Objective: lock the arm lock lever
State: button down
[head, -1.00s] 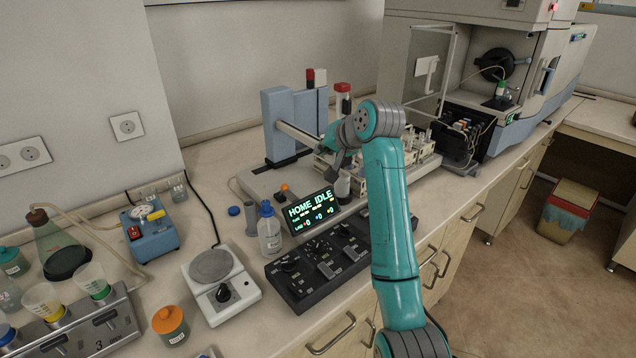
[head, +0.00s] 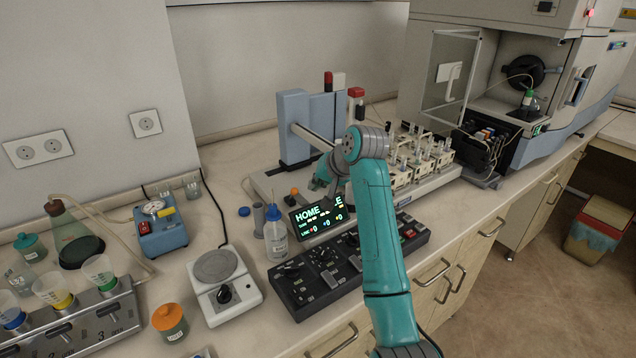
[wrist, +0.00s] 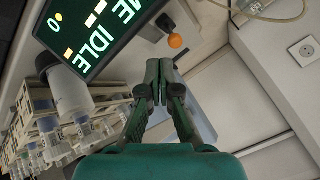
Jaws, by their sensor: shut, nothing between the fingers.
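The knob also shows in the wrist view (wrist: 175,41), beyond my fingertips and slightly right. My gripper (wrist: 160,64) is shut and empty, apart from the knob. In the head view my gripper (head: 320,183) is just above the display, right of the knob, partly hidden by my arm.
The lit display (head: 314,216) reads HOME IDLE, close below my gripper. A white bottle (head: 275,240) stands left of it. The black control panel (head: 310,284) lies in front. Vial racks (head: 425,160) fill the base's right side.

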aim_at(292, 195)
jog(key=x, duration=0.6)
jog(key=shift+w+a+f, duration=0.15)
jog(key=shift+f, duration=0.15)
